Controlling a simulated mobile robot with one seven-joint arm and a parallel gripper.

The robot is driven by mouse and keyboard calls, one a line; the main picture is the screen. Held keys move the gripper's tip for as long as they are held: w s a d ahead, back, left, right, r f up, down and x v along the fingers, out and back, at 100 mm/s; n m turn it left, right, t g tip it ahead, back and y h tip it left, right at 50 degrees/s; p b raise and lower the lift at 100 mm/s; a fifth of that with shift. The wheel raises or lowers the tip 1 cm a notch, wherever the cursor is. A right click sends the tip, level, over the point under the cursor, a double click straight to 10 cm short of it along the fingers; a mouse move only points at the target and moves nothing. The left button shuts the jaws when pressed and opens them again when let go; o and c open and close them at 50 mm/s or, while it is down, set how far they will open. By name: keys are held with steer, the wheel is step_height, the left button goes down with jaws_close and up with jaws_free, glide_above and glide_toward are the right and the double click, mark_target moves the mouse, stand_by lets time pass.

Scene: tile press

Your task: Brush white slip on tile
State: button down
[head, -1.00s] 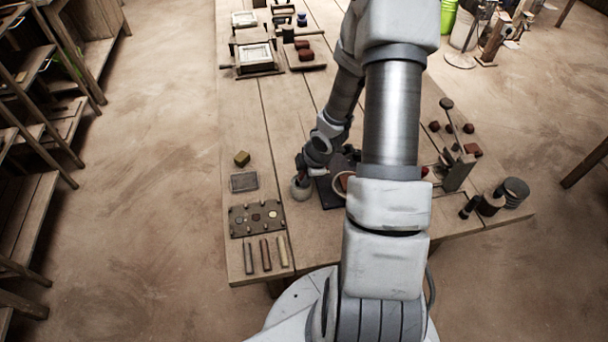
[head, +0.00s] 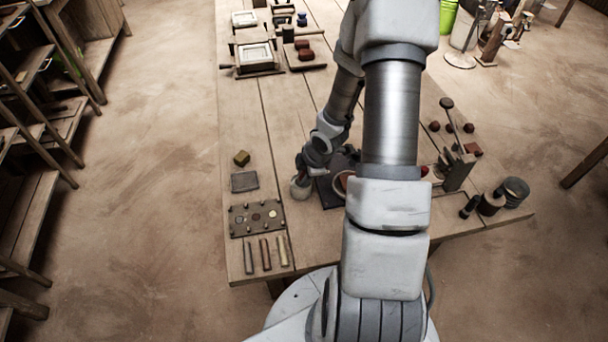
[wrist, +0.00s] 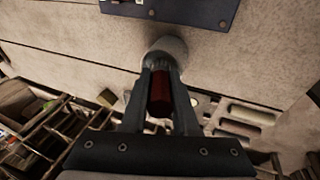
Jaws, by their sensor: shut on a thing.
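My gripper (wrist: 160,68) is shut on a dark red handle (wrist: 160,100), seemingly the brush's, which shows between the fingers in the wrist view. A rounded pale grey-white pot (wrist: 168,47) is at the fingertips; it also shows in the head view (head: 299,190), directly below my gripper (head: 301,176). The brush's tip is hidden, and I cannot tell whether it is inside the pot. A dark board (head: 326,196) lies just right of the pot. A reddish round piece (head: 340,182) on it, possibly the tile, is mostly hidden behind my arm.
Left of the pot are a grey pad (head: 244,181), a brown block (head: 241,158), a stamp tray (head: 240,222) and several rods (head: 265,254). A lever stand (head: 458,174) and dark cups (head: 491,204) stand at right. The table's middle (head: 285,120) is clear.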

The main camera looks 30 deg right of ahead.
step_height(320, 180, up, 7)
steer(key=p, duration=0.6)
steer(key=shift+p, duration=0.4)
stand_by(0.6)
steer(key=w+a+r+m+g+h, duration=0.1)
steer(key=a+r+m+h, duration=0.3)
steer(key=a+r+m, duration=0.6)
steer(key=a+m+g, duration=0.1)
steer(key=a+m, duration=0.1)
steer(key=m, duration=0.3)
steer(key=shift+w+a+h, duration=0.3)
steer(key=shift+a, duration=0.1)
stand_by(0.5)
steer(key=shift+d, duration=0.15)
